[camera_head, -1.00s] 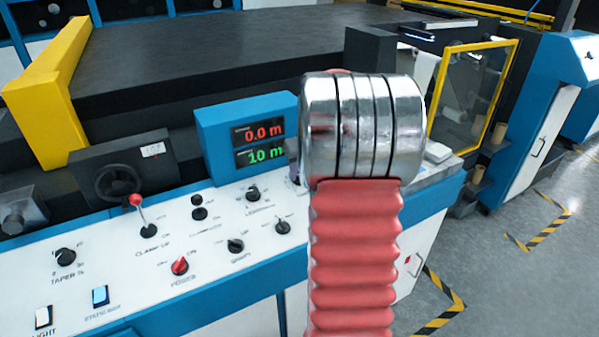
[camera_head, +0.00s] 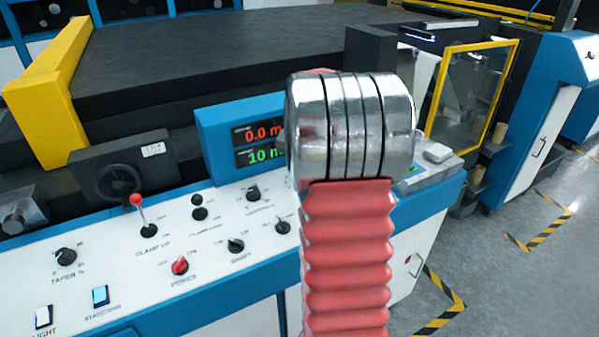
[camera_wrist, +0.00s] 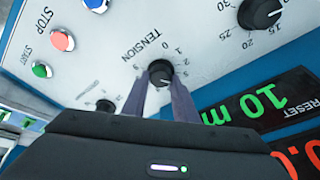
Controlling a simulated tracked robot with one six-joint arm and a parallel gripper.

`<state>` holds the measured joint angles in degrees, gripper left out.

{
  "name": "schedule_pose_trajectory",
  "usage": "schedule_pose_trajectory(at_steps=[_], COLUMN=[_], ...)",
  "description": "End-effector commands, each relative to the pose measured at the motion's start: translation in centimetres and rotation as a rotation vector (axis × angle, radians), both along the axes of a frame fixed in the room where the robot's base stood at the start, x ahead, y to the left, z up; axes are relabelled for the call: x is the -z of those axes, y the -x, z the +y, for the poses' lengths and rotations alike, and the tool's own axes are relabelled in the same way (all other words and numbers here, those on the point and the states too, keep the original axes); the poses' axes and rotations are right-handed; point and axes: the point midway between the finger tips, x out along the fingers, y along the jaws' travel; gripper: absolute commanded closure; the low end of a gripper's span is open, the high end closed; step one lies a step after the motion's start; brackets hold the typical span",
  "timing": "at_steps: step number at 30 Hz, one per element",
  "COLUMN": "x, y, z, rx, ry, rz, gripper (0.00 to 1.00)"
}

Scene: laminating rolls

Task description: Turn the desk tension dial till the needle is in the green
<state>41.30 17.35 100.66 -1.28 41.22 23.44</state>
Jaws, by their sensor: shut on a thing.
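The tension dial (camera_wrist: 160,72) is a small black knob on the white panel, with "TENSION" and a number scale printed around it; the print appears upside down in the wrist view. My gripper (camera_wrist: 160,84) is shut on this dial, one grey finger on each side. The dial's exact setting is too small to read. In the head view my arm covers the dial and my gripper. No needle or green band can be made out in either view.
A larger black dial (camera_wrist: 262,13) and a digital display (camera_wrist: 250,103) are near my gripper. Green start (camera_wrist: 41,70) and red stop (camera_wrist: 62,40) buttons sit to the left. The head view shows a red-knobbed lever (camera_head: 136,200) and several other knobs on the panel.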

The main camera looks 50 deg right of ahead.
Motion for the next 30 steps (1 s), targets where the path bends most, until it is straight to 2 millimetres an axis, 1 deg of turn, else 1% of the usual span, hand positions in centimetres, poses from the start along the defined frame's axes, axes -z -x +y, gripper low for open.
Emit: schedule_pose_trajectory(at_steps=[1,9,15,22,30], x=[0.01,0.01,0.01,-0.01,-0.03], y=[-0.28,-0.28,-0.28,-0.30,-0.34], z=[0.32,0.31,0.32,0.35,0.36], rx=[0.032,0.234,0.349,0.420,0.436], ry=[-0.009,-0.044,-0.063,-0.077,-0.080], rz=[-0.004,-0.015,-0.021,-0.026,-0.028], gripper=[0.96,0.96,0.96,0.96,0.96])
